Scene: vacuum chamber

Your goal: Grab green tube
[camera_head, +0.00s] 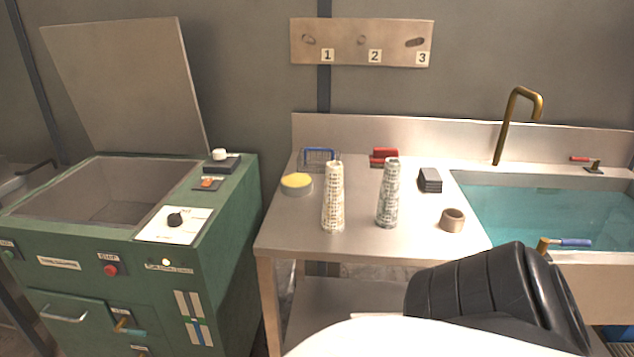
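Two upright, patterned cylindrical tubes stand on the metal table. The left one is a cream-coloured tube (333,197). The right one looks grey-green, and I take it as the green tube (388,194); its tint is faint. It stands free, a short gap to the right of the cream tube. Neither of my grippers shows in the head view. A black, ribbed part of my own arm shows at the lower right, in front of the table and sink.
The metal table (290,235) also holds a yellow-topped round tin (296,183), a blue wire basket (319,157), a red object (384,157), dark stacked blocks (429,180) and a brown ring (452,220). A water-filled sink (545,212) is right; an open-lidded green machine (225,240) is left.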

